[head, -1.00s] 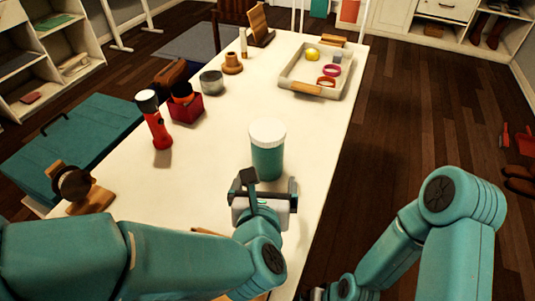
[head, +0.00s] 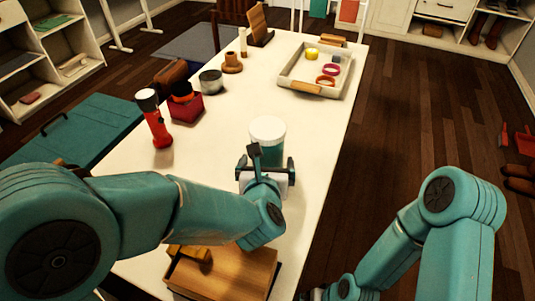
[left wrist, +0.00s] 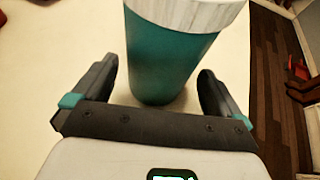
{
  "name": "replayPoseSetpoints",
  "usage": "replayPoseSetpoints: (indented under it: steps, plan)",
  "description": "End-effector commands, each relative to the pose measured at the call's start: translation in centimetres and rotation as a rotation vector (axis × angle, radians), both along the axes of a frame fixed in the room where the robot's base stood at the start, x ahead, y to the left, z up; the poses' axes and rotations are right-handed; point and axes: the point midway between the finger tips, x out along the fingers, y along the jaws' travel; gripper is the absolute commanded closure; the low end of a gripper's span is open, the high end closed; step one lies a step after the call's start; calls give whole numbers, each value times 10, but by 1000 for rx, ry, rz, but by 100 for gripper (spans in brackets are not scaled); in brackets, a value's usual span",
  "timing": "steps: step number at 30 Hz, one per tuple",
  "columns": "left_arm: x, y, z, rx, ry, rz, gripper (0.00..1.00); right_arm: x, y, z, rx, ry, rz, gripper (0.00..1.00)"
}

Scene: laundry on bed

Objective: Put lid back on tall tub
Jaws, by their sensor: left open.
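The tall teal tub (head: 270,153) stands upright on the white table. Its white lid (head: 268,129) sits on top of it. My left gripper (head: 266,166) is open and low at the near side of the tub, covering its lower part in the head view. In the left wrist view, the tub (left wrist: 165,60) stands ahead of and between the two spread fingers (left wrist: 158,78), and nothing is gripped. The lid (left wrist: 185,10) is cut off by the top edge there. My right arm reaches down to the bottom edge, where its gripper is mostly cut off.
A wooden box (head: 240,272) lies at the near end of the table (head: 225,130). A red flashlight (head: 157,125), a red box (head: 187,108) and a grey tin (head: 211,82) stand to the left. A tray (head: 290,76) with small rings is farther back. Table right of the tub is clear.

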Motion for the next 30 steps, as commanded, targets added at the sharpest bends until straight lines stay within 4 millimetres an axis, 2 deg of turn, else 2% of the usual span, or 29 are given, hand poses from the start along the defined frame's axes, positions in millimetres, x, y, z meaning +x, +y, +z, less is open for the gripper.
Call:
replayPoseSetpoints:
  steps: [3, 6, 18, 20, 21, 23, 30]
  plan:
    - [18, 0, -9, 0, 1, 1, 0, 0, 0, 0, 0, 0, 0, 0]
    - [27, -1, -13, 0, 1, 1, 0, 0, 0, 0, 0, 0, 0, 0]
    - [30, -2, -14, 0, 0, -1, 0, 0, 0, 0, 0, 0, 0, 0]
    - [30, -2, -14, -1, 0, -1, 20, 0, 0, 0, 0, 0, 0, 0]
    - [30, -2, -14, 0, 0, -1, 33, 0, 0, 0, 0, 0, 0, 0]
    - [30, -2, -14, -1, 0, -1, 49, 0, 0, 0, 0, 0, 0, 0]
    - [30, -2, -13, -1, -1, 0, 49, 0, 0, 0, 0, 0, 0, 0]
